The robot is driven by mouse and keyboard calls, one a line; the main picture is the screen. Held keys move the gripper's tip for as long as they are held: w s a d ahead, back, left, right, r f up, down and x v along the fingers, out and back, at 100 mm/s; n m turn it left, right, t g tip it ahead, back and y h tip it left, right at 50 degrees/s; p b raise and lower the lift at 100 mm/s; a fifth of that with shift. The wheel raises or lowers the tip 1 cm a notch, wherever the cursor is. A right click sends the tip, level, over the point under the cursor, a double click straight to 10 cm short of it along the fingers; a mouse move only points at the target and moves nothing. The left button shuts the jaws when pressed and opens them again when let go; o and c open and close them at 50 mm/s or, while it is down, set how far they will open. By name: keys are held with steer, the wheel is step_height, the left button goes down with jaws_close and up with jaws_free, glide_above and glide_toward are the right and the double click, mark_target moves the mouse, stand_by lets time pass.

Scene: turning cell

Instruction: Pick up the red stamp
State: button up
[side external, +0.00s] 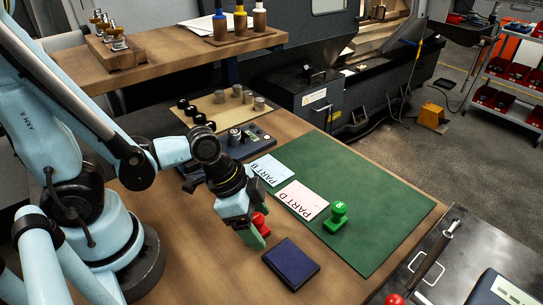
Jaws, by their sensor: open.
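The red stamp (260,221) stands on the wooden bench near the left edge of the green mat. My gripper (256,238) points down right at it, with its jaws open. The gripper's fingers hide part of the stamp, mostly its lower part. I cannot tell whether the fingers touch the stamp or whether it lies fully between them.
A dark blue ink pad (290,263) lies just right of and in front of my gripper. A green stamp (336,217) stands on the green mat (385,215). A pink PART D card (301,200) and a blue PART B card (271,169) lie behind. The mat's right side is clear.

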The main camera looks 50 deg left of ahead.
mark_target(261, 217)
steer(key=c, duration=1.2)
jaws_close()
steer(key=shift+r, duration=2)
steer(key=s+d+r, duration=0.7)
steer(key=s, duration=0.2)
steer(key=shift+s, duration=0.1)
